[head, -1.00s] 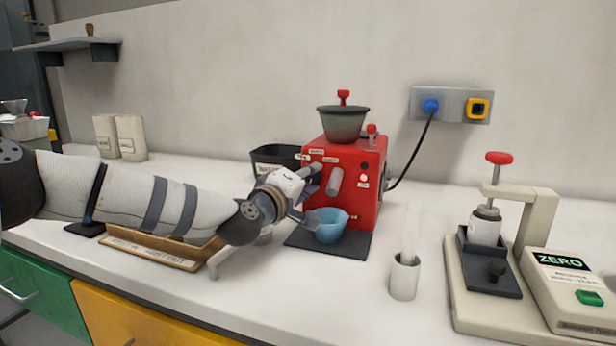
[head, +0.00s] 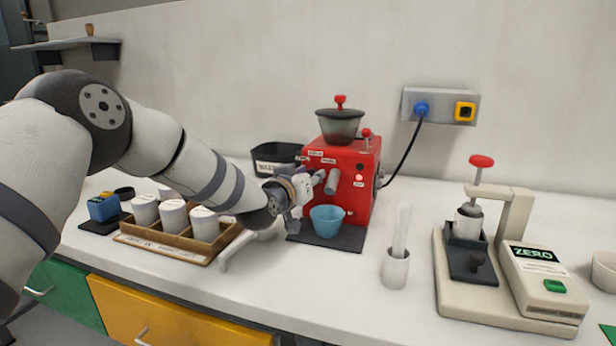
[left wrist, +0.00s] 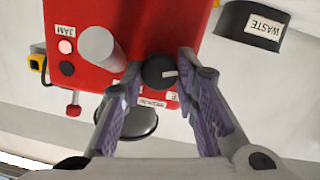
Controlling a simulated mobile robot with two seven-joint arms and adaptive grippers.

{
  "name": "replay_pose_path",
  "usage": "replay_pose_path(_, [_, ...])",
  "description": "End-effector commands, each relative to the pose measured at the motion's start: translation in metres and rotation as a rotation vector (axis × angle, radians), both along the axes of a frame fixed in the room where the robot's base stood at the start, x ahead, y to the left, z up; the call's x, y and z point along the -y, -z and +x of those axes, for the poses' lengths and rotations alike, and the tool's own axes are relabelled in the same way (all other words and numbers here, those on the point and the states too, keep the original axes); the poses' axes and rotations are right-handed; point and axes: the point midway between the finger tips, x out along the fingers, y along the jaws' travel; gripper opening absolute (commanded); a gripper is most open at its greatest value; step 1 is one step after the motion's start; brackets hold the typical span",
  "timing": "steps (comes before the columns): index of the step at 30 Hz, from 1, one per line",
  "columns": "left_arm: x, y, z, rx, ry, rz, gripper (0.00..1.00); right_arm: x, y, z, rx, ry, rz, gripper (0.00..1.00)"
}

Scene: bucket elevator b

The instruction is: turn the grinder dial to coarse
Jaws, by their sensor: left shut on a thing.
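The red grinder (head: 346,205) stands on a dark mat against the back wall, with a dark hopper (head: 340,124) on top. Its dial (left wrist: 158,72) is a round black knob with a white pointer mark, on the front face. My left gripper (head: 318,181) reaches the grinder's front from the left. In the left wrist view my left gripper (left wrist: 162,70) has its two fingers on either side of the dial, shut on it. That view is upside down; the pointer lies roughly sideways. The labels beside the dial are partly hidden by a finger. My right gripper is not in view.
A blue cup (head: 327,226) stands below the grey spout (head: 331,181). The black waste bin (head: 275,158) is behind my wrist. A wooden tray (head: 165,249) with white canisters lies under my arm. A white holder (head: 396,268) and a press (head: 482,240) stand right.

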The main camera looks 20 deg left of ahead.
Motion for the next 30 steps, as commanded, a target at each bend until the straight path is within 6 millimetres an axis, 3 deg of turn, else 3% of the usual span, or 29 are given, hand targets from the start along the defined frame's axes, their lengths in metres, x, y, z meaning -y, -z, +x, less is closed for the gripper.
replay_pose_path(18, [0.0034,-0.0015,0.0002,0.024,0.000,0.575,0.00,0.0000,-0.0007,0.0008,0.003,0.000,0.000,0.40])
replay_pose_path(30, [0.0038,-0.0011,0.0001,0.031,-0.001,0.828,0.00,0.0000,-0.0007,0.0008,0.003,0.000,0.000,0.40])
